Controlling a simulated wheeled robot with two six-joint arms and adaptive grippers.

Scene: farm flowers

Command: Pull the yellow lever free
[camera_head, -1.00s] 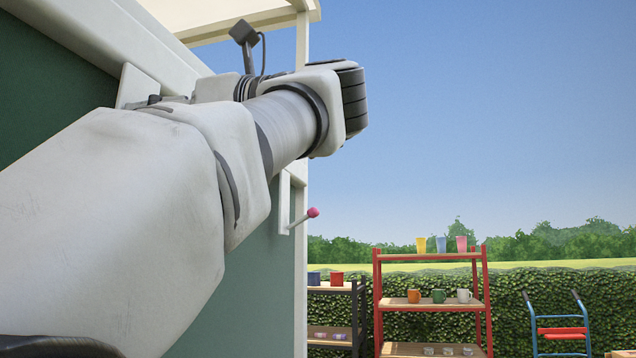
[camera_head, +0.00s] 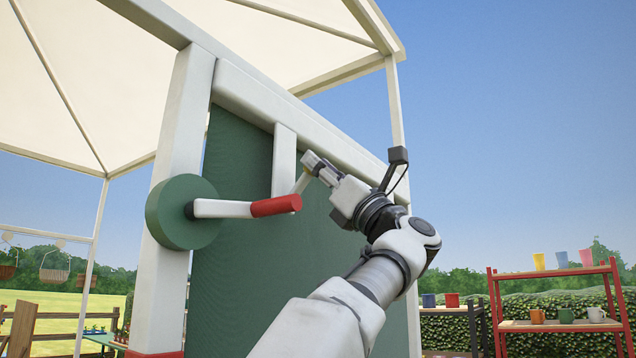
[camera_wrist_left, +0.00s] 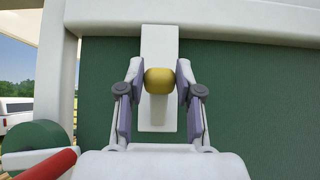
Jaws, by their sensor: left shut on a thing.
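The yellow lever's round knob (camera_wrist_left: 159,81) sits between the two fingers of my left gripper (camera_wrist_left: 158,90) in the left wrist view. The fingers close on it from both sides. Behind the knob is a white mounting plate (camera_wrist_left: 158,45) on the green wall. In the head view my left gripper (camera_head: 313,164) is at the lever's end beside the white plate (camera_head: 284,160), and the knob is mostly hidden by the fingers. The lever's pale rod (camera_head: 301,183) slants down from the gripper toward the plate. My right gripper is out of view.
A white crank with a red handle (camera_head: 276,205) on a green disc (camera_head: 183,212) is close to the left of the gripper. A white frame (camera_head: 180,130) borders the green panel (camera_head: 240,290). A red shelf (camera_head: 494,300) with cups stands at the right.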

